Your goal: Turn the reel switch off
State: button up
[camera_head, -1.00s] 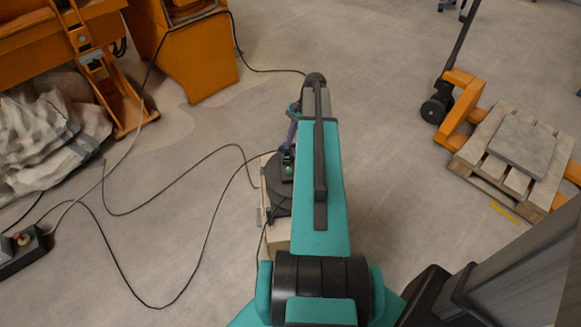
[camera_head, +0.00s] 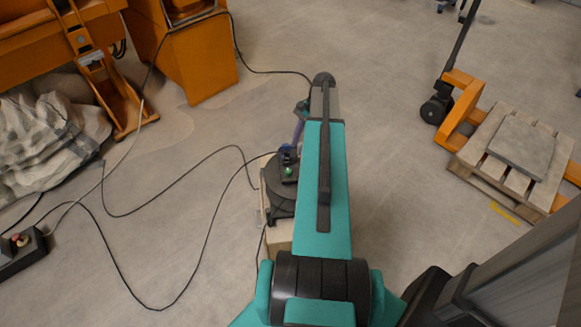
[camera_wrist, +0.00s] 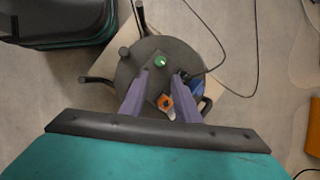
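The cable reel (camera_head: 268,190) is a round dark drum on a pale wooden base, partly hidden behind my arm in the head view. The wrist view shows the reel face (camera_wrist: 130,70) from above, with a round green lamp or button (camera_wrist: 160,62) on a dark plate. Nearer my palm is an orange switch (camera_wrist: 165,101) with a pale grey lever-like part by it. My gripper (camera_wrist: 162,73) is open, its two purple fingers spread either side of the plate with nothing between the tips. Whether they touch the reel I cannot tell.
Black cables (camera_head: 205,230) run from the reel across the floor. A control box (camera_head: 20,250) lies at left, near pale sacks (camera_head: 50,140) and orange machinery (camera_head: 190,55). A pallet (camera_head: 510,160) with an orange pallet truck stands at right.

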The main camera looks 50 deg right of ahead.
aim_at(288, 170)
jog(key=x, duration=1.1)
jog(key=shift+a+f, duration=0.2)
jog(key=shift+f, duration=0.1)
grip_shut()
jog(key=shift+w+d+n+p, duration=0.1)
jog(key=shift+w+n+p, duration=0.05)
jog(key=shift+n+p, duration=0.25)
jog(key=shift+w+r+n+g+p, duration=0.1)
jog(key=shift+n+g+p, duration=0.35)
jog(key=shift+n, duration=0.45)
jog(key=n+g, duration=0.1)
jog(key=n, duration=0.2)
jog(key=shift+w+p, duration=0.15)
jog(key=shift+p, duration=0.2)
jog(key=n+g, duration=0.1)
jog(key=n, duration=0.2)
jog(key=n+g+h+p, duration=0.1)
jog(key=n, duration=0.2)
jog(key=shift+w+h, duration=0.2)
jog(key=shift+h, duration=0.1)
jog(key=shift+n, duration=0.3)
